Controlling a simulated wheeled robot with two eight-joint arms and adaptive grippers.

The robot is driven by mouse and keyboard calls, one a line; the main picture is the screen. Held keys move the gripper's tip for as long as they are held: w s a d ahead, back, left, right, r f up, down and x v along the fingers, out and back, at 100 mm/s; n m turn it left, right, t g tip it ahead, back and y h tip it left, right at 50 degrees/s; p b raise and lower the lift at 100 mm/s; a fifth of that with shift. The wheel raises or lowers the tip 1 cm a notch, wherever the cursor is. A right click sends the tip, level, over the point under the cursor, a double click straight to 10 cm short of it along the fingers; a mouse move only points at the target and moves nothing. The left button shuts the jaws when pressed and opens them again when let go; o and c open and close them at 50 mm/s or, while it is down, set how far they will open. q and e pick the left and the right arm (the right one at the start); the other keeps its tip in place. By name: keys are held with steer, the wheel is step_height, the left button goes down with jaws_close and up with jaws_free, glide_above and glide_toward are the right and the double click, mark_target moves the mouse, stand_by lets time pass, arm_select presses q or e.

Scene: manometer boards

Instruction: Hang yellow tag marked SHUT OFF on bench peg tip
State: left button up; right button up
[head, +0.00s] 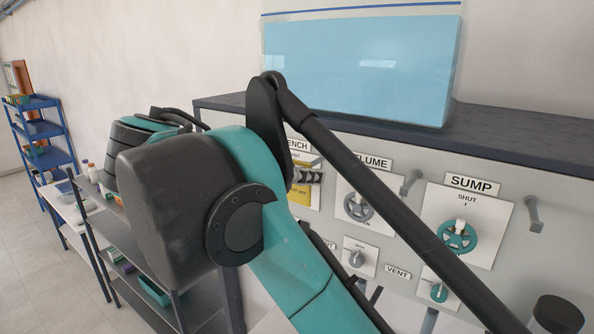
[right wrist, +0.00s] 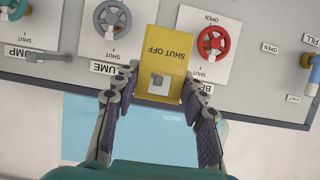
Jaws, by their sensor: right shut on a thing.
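The yellow tag (right wrist: 172,45) marked SHUT OFF appears upside down in the right wrist view, in front of the panel beside the red BENCH wheel (right wrist: 212,42). My right gripper (right wrist: 158,88) is shut on the tag, with a finger at each side edge. A square opening in the tag shows a pale grey shape, perhaps the peg tip; I cannot tell whether the tag is around it. In the head view the tag (head: 301,204) is partly hidden by my right gripper (head: 305,176), below the BENCH label (head: 297,144). My left gripper is not in view.
A dark ledge (head: 500,128) tops the panel. Grey shelves (head: 125,237) stand left.

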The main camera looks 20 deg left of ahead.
mark_target(314, 161)
steer(key=shift+w+d+p, duration=0.25)
steer(key=shift+w+d, duration=0.05)
steer(key=shift+w, duration=0.55)
steer(key=shift+w+d+p, duration=0.25)
steer(key=shift+w+d, duration=0.1)
steer(key=shift+w, duration=0.5)
steer(key=shift+w+d+p, duration=0.25)
steer(key=shift+w+d, duration=0.05)
steer(key=shift+w, duration=0.55)
stand_by(1.6)
steer(key=shift+f, duration=0.35)
stand_by(0.6)
steer(key=o, duration=1)
steer(key=shift+c, duration=0.2)
